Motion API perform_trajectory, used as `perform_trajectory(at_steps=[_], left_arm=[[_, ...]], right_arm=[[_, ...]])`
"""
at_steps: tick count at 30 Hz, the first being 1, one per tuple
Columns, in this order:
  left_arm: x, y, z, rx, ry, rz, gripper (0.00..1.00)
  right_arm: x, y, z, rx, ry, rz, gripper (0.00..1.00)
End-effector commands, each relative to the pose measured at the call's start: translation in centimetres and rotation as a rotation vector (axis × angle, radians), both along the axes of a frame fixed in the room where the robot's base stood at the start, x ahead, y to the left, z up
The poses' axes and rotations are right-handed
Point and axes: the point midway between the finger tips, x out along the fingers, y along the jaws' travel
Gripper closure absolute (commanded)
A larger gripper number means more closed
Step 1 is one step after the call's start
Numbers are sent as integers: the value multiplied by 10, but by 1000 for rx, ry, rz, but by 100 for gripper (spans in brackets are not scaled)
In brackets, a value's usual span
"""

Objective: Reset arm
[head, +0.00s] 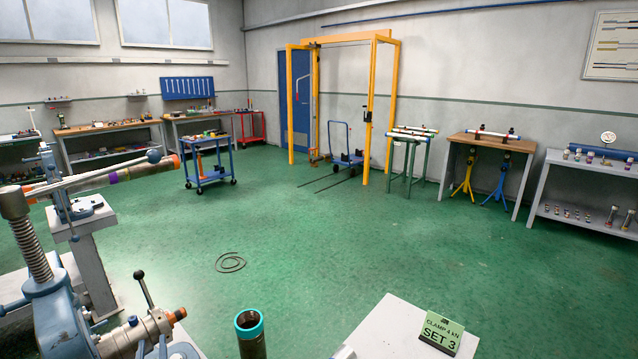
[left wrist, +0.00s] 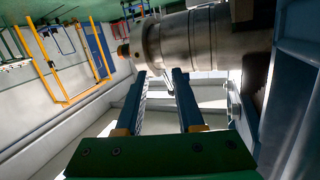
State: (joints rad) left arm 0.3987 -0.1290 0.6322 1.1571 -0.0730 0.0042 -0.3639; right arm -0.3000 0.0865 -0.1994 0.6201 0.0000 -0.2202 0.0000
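A blue pipe vise (head: 58,310) with a steel screw stands at the lower left in the head view. A silver cylinder (head: 137,336) with an orange end and a black-knobbed lever sits beside it. A silver cylinder with an orange-red end (left wrist: 190,40) also crosses the top of the left wrist view. My left gripper (left wrist: 155,75) has two parallel fingers spread apart with nothing visible between them. Their tips point toward that cylinder; whether they touch is unclear. In the head view, the fingertips (head: 152,346) only just show at the bottom edge. My right gripper is not in view.
An upright pipe with a teal collar (head: 250,335) stands at bottom centre. A pale table (head: 385,335) bears a green sign (head: 440,332) reading "CLAMP 4 kN SET 3". Another vise (head: 65,205) stands at left. A blue cart (head: 208,175), yellow gantry (head: 370,110) and benches stand behind open green floor.

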Motion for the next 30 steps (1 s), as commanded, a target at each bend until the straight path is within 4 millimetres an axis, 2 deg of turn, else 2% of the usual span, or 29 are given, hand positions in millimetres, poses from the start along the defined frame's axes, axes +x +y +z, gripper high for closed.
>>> perform_trajectory(at_steps=[5,8,11,18,24,30], left_arm=[[-24,-9,-19,2,150,-82,63],[-45,-25,-33,-11,262,-144,63],[-76,-52,-49,-36,407,-222,63],[-170,-126,-78,-128,745,-384,63],[-240,-167,-82,-193,946,-469,63],[-303,-194,-78,-250,1114,-531,63]], right_arm=[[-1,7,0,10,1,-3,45],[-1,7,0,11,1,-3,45],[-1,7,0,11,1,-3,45],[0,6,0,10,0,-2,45],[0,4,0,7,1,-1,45],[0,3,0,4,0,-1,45]])
